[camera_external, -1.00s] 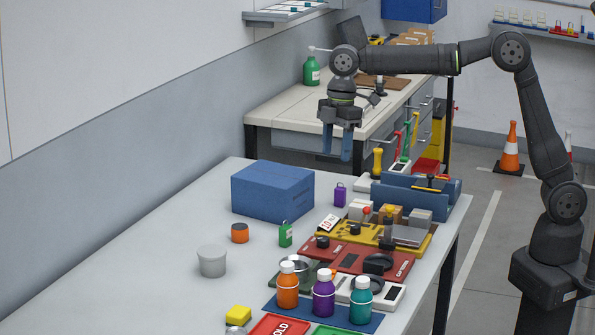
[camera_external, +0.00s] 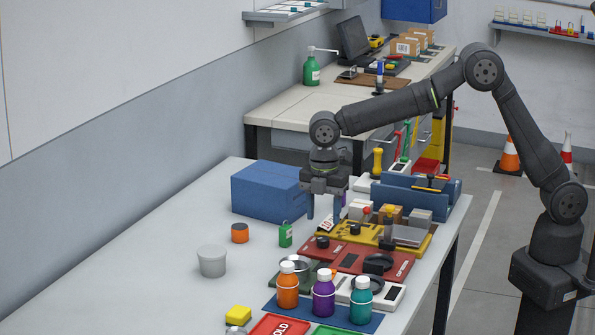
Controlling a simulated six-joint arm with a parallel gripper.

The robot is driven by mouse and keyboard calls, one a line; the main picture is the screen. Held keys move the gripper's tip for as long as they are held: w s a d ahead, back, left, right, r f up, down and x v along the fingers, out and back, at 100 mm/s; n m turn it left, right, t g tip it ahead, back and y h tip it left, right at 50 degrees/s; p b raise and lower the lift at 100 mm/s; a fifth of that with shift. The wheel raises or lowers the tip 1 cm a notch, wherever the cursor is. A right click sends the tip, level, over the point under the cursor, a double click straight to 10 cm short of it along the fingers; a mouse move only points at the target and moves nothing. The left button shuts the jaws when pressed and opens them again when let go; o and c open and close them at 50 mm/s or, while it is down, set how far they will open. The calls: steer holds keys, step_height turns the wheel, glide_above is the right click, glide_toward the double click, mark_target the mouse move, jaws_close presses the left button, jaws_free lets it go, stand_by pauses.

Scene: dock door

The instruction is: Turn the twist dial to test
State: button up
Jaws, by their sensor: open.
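My gripper (camera_external: 324,213) is open and empty, pointing down with its two blue fingers apart. In the picture it is just right of the blue box and behind the panels. A yellow panel (camera_external: 340,233) carries a small black knob (camera_external: 355,229) and other fittings. A red panel (camera_external: 345,258) in front of it carries another small black knob (camera_external: 322,242) and a larger round black part (camera_external: 378,262). I cannot tell which of these is the twist dial, and no "test" mark is readable. My gripper appears above the panels and touches none of the knobs.
The blue box (camera_external: 265,192) stands left of my gripper. A purple tag-like item is partly hidden behind the fingers. Orange (camera_external: 288,289), purple (camera_external: 323,297) and teal (camera_external: 360,303) bottles stand at the front. A blue tray (camera_external: 450,195) lies behind the yellow panel. The table's left side is mostly clear.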

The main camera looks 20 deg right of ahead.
mark_target(323, 237)
step_height(323, 237, down, 6)
steer(key=shift+f, duration=0.2)
steer(key=shift+c, duration=0.2)
steer(key=c, duration=0.9)
